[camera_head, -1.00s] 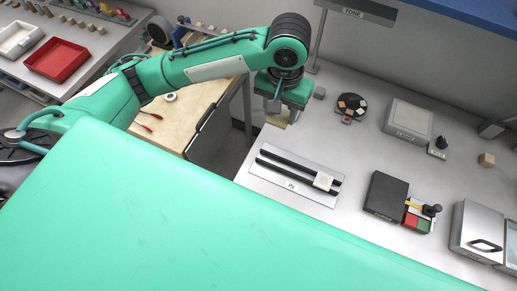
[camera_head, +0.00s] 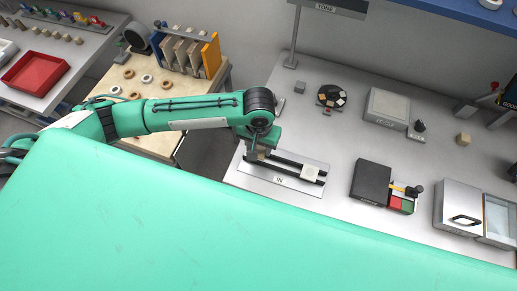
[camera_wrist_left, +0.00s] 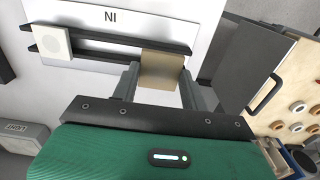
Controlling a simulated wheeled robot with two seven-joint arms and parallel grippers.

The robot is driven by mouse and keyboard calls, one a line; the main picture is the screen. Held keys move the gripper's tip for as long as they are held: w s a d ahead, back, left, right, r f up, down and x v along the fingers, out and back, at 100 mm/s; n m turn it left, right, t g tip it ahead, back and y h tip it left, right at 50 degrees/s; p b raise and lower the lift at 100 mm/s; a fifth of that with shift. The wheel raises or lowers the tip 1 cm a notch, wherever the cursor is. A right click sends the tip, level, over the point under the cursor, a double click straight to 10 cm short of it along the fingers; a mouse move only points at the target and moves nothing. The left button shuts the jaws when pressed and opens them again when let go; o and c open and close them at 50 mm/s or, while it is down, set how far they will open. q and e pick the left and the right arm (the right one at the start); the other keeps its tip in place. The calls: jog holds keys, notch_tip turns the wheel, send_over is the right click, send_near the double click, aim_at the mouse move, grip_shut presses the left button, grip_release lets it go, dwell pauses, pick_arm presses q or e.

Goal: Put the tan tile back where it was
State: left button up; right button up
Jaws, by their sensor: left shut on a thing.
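My left gripper (camera_head: 258,156) is over the left end of the IN plate (camera_head: 240,178) in the head view. In the left wrist view the gripper (camera_wrist_left: 160,78) is shut on the tan tile (camera_wrist_left: 160,66), its fingers on either side. The tile overlaps the end of the two dark rails (camera_wrist_left: 110,40); I cannot tell if it rests on them. A white tile (camera_head: 311,173) sits on the rails' other end and shows in the left wrist view (camera_wrist_left: 50,41). My right gripper is not in view.
A round dark holder (camera_head: 332,96) with several small tiles stands behind the plate. A dark box (camera_head: 372,180) and a red and green block (camera_head: 401,204) stand to the right. A wooden bench (camera_head: 160,145) with rings is at the left. Bare table lies around the plate.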

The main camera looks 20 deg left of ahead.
aim_at(259, 150)
pick_arm(q)
notch_tip(259, 150, down, 3)
jog(key=shift+f+p, duration=0.15)
jog(key=shift+p, duration=0.15)
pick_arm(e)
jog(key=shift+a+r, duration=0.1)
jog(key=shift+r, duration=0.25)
pick_arm(q)
jog(key=shift+f, duration=0.25)
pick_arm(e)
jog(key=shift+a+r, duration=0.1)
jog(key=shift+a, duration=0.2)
pick_arm(q)
jog(key=shift+f, duration=0.35)
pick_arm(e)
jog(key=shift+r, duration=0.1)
pick_arm(q)
jog(key=o, duration=1.1)
jog(key=shift+c, duration=0.2)
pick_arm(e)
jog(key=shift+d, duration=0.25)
